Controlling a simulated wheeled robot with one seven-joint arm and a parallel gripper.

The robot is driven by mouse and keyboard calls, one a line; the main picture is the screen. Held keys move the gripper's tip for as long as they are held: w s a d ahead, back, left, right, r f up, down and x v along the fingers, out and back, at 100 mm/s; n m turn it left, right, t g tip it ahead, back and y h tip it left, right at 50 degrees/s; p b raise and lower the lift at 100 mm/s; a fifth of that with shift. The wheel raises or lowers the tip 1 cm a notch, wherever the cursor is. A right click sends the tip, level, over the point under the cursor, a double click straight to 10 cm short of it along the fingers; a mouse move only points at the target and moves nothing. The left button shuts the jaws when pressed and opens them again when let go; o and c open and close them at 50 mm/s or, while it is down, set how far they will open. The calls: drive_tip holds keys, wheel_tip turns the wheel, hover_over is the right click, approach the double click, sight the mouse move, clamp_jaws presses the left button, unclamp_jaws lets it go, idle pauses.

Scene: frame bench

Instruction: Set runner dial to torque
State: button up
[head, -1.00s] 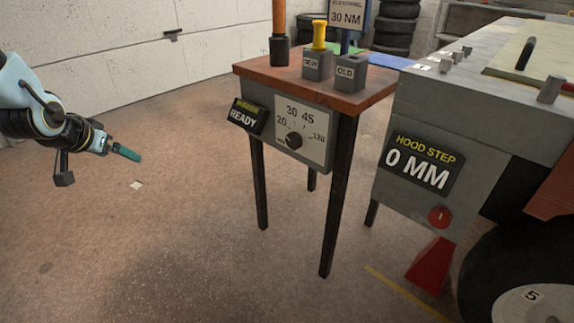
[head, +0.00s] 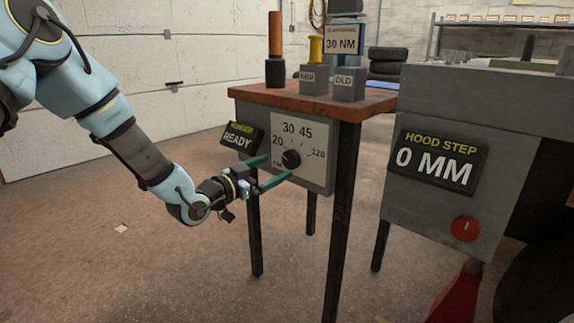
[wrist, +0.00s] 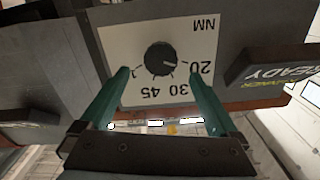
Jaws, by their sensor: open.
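The runner dial is a black round knob (head: 291,158) on a white plate (head: 318,167) marked 20, 30, 45 and 120, on the front of a grey box under a wooden bench top. My gripper (head: 280,165) is open, its two green fingers pointing at the plate. In the wrist view the knob (wrist: 160,58) appears upside down between and just beyond the fingertips (wrist: 158,73), with no clear contact. Its light mark seems to point towards 20. The left finger hides the 120.
A READY display (head: 239,137) juts out left of the plate, near my fingers. Boxes labelled NEW (head: 312,80) and OLD (head: 347,84) stand on the bench top (head: 285,97). A grey cabinet with a HOOD STEP 0 MM display (head: 437,160) is at right.

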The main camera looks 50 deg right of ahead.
sight(289, 160)
drive_tip(key=d, duration=0.6)
drive_tip(key=shift+s+d, duration=0.15)
drive_tip(key=shift+d, duration=0.05)
drive_tip(key=c, duration=1.4)
drive_tip(key=shift+o, duration=0.2)
